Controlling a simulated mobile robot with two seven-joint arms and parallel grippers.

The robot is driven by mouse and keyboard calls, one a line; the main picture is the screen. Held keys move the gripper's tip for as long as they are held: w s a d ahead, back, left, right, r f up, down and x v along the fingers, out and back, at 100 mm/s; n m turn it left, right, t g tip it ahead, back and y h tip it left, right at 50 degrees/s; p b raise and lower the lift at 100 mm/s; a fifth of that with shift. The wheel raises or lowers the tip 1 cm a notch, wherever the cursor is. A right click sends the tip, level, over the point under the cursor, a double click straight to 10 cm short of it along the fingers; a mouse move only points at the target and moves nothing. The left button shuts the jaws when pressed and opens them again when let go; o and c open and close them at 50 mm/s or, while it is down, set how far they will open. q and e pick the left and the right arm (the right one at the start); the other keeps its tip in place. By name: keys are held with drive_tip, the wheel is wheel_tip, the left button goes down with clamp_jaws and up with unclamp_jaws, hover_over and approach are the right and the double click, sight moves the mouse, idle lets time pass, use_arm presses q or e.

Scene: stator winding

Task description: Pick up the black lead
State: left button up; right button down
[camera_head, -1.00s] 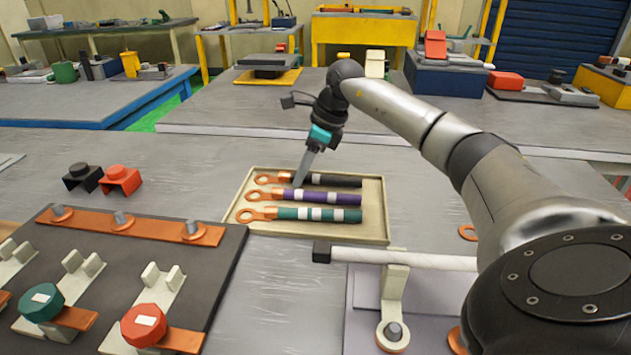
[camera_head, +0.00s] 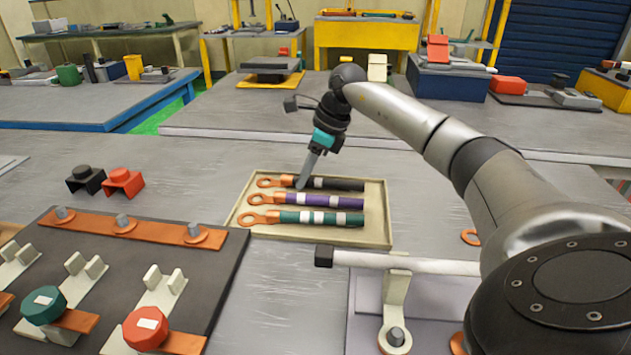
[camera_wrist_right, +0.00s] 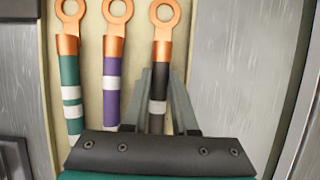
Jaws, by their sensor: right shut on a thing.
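The black lead (camera_head: 340,184) lies at the back of a cream tray (camera_head: 382,238), its copper ring lug pointing left. In the right wrist view the black lead (camera_wrist_right: 159,72) is the rightmost of three. My right gripper (camera_head: 301,186) reaches down into the tray at the black lead, near its lug end. In the wrist view its fingers (camera_wrist_right: 160,100) stand on both sides of the black lead, shut on it. The lead still lies level in the tray. My left gripper is not in view.
A purple lead (camera_head: 345,202) and a green lead (camera_head: 290,217) lie in front of the black one, close beside it. A white bar (camera_head: 420,263) with a black end stands right of the tray's front. A dark terminal board (camera_head: 215,270) is at left.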

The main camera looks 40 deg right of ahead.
drive_tip(key=shift+r, duration=0.1)
drive_tip(key=shift+r, duration=0.4)
drive_tip(key=shift+r+p, duration=0.3)
drive_tip(key=shift+r, duration=0.05)
wheel_tip(320, 180, up, 7)
drive_tip(key=p, duration=0.2)
drive_tip(key=shift+p, duration=0.3)
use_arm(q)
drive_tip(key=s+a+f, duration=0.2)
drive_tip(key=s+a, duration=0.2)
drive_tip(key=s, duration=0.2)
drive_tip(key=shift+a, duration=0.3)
use_arm(e)
drive_tip(key=shift+r, duration=0.7)
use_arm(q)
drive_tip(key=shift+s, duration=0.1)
